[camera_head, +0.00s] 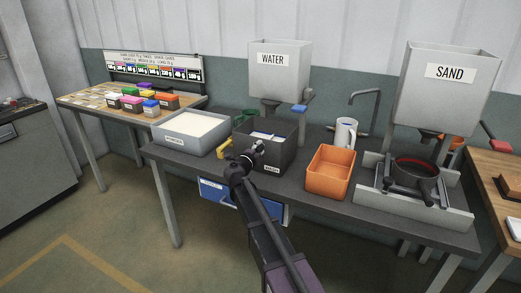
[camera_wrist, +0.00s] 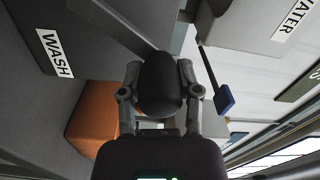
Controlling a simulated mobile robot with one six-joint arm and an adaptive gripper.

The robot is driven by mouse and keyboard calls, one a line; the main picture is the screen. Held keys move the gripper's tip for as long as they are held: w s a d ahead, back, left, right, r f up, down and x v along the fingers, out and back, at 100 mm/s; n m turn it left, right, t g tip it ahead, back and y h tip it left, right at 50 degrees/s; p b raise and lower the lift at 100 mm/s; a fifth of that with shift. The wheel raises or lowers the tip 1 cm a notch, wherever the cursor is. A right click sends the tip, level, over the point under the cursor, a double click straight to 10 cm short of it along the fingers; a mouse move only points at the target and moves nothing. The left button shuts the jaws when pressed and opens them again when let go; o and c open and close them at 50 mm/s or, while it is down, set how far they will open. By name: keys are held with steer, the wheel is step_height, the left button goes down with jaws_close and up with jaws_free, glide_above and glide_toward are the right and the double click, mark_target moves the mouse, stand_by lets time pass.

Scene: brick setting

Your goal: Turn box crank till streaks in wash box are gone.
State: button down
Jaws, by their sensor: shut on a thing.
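The wash box (camera_head: 272,157) is a dark grey open bin labelled WASH, standing on the bench in the head view. Its wall and label also show at the upper left of the wrist view (camera_wrist: 40,85). Some pale and blue patches show inside it; I cannot tell whether they are streaks. My gripper (camera_head: 257,148) is at the box's front left. In the wrist view its two fingers are closed around a dark rounded knob (camera_wrist: 161,85), apparently the box crank's handle.
A white-filled grey bin (camera_head: 190,133) stands to the left and an orange bin (camera_head: 329,172) to the right. The WATER hopper (camera_head: 280,72) with its blue-handled valve (camera_head: 299,109) is behind. A white mug (camera_head: 346,134) and the SAND hopper (camera_head: 447,95) stand further right.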

steer(key=shift+c, duration=1.5)
jaws_free()
steer(key=shift+s+a, duration=0.1)
steer(key=shift+a, duration=0.1)
steer(key=shift+s, duration=0.2)
steer(key=v, duration=1.1)
steer(key=shift+s+a, duration=0.2)
steer(key=shift+s, duration=0.15)
